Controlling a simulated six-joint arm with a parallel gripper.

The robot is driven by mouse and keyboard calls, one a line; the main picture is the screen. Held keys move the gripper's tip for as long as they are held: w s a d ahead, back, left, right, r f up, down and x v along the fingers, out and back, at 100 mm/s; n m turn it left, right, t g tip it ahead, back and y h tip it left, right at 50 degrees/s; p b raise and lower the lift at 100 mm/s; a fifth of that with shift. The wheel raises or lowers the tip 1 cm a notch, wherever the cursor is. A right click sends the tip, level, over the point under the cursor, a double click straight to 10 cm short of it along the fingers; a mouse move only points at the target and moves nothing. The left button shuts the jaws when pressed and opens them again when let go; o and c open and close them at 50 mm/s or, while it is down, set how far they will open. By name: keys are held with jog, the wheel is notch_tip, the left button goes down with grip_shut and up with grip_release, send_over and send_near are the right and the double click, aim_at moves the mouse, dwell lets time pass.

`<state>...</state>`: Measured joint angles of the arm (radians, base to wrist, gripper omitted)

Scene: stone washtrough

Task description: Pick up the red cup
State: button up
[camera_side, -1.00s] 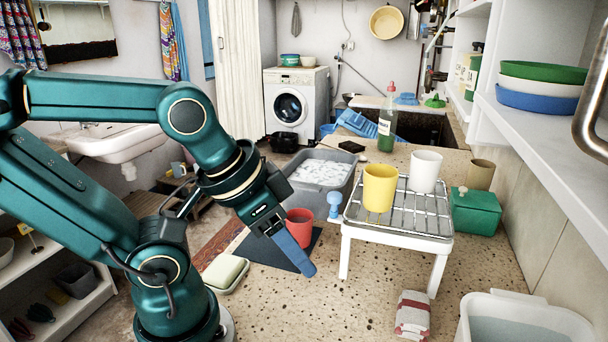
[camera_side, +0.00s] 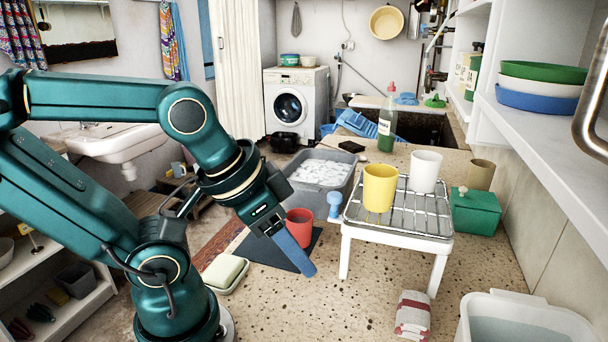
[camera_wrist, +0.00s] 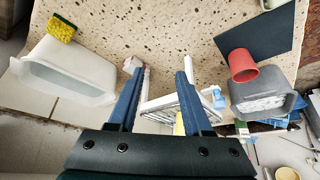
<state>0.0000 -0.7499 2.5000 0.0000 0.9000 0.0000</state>
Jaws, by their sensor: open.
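The red cup (camera_side: 299,226) stands upright on a dark mat (camera_side: 266,250) on the speckled stone top, behind my gripper in the side view. In the wrist view the red cup (camera_wrist: 243,66) is at the right, on the edge of the dark mat (camera_wrist: 262,32), outside my fingers. My gripper (camera_side: 309,272) points down and to the right, in front of the cup and apart from it. Its two blue fingers (camera_wrist: 158,75) are spread in the wrist view, with nothing held between them.
A white rack (camera_side: 396,236) carries a yellow cup (camera_side: 380,188) and a white cup (camera_side: 425,171). A grey tub (camera_side: 320,178) lies behind the red cup. Soap in a dish (camera_side: 226,272) is at left. A folded towel (camera_side: 412,315) and white basin (camera_side: 524,322) stand front right.

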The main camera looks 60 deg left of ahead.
jog(key=o, duration=0.8)
